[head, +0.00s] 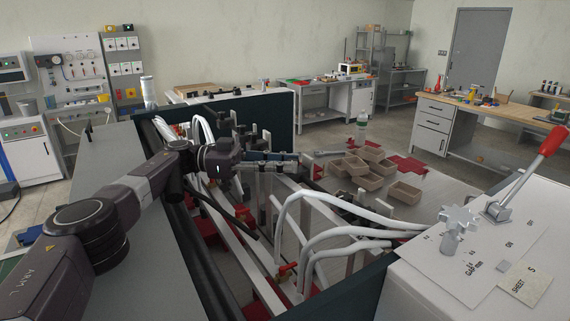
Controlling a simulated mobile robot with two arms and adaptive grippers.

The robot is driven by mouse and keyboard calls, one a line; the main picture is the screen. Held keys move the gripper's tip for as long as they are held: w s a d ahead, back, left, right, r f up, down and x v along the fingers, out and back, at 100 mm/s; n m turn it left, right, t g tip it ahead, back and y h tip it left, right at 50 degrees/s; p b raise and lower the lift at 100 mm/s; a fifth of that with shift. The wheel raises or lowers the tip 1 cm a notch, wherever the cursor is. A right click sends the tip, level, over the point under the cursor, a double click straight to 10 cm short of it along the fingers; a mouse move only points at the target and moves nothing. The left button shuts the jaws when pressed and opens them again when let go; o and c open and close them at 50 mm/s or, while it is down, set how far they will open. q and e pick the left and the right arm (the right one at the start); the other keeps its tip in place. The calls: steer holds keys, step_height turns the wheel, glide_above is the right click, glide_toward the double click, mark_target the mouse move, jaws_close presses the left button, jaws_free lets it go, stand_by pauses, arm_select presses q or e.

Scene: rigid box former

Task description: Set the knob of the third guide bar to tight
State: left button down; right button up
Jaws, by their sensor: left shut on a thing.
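My left gripper (303,160) reaches over the machine's open frame with its fingers pointing right. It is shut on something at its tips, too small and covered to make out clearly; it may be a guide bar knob. Pale guide bars (222,211) run through the frame below it. A small red fitting (286,271) sits low near the front, and another red part (243,214) lies below the gripper. I cannot tell which bar is the third, nor how its knob is set. My right gripper is not in view.
White curved hoses (350,202) arch across the frame's right side. A dark green panel (265,112) stands behind. At right, a white housing carries a grey star handwheel (458,219) and a red-handled lever (541,155). Brown trays (405,193) lie beyond the frame.

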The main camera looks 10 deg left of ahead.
arm_select(q)
steer(key=c, duration=1.7)
jaws_free()
steer(key=shift+r, duration=0.1)
steer(key=shift+o, duration=0.2)
step_height(320, 180, up, 10)
